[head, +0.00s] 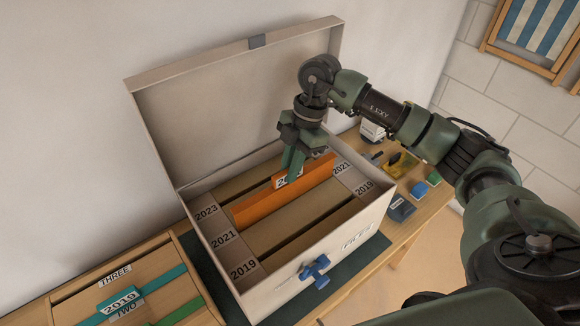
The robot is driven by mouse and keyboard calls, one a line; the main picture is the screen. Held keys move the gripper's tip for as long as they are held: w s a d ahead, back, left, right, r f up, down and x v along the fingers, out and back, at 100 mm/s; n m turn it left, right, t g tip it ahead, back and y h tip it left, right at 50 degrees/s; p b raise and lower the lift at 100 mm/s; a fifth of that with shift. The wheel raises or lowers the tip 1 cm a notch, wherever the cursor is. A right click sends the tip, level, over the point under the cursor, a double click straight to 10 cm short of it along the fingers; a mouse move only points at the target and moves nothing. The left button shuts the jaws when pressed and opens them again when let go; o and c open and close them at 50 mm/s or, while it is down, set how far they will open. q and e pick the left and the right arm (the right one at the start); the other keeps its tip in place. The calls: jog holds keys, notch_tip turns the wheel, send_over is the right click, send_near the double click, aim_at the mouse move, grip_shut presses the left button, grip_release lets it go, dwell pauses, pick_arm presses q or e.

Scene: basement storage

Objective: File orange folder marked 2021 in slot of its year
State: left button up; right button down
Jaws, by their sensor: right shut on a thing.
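An orange folder (262,208) is upright inside the open file box (300,272), running lengthwise along the middle row. That row is marked 2021 by a left label (223,239) and a right label (341,168). A white tab on the folder is partly hidden by my right gripper (292,165), which is shut on the folder's top edge from above. The folder lies between the dark slots of the 2023 row and the 2019 row. I cannot tell how deep its lower edge sits. My left gripper is out of view.
The box's raised lid (240,95) stands behind the folder. A blue clip-like piece (315,270) is on the box front. Small items, including a dark blue block (401,209), lie to the right.

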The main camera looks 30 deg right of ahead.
aim_at(291, 186)
jog(key=shift+f+b, duration=2.2)
jog(key=shift+f, duration=1.6)
jog(key=c, duration=1.4)
grip_release()
jog(key=shift+o, duration=0.2)
jog(key=shift+w+d+r, duration=0.1)
jog(key=shift+d+r, duration=0.05)
jog(key=shift+r, duration=0.3)
jog(key=b+v, duration=0.2)
jog(key=v, duration=0.5)
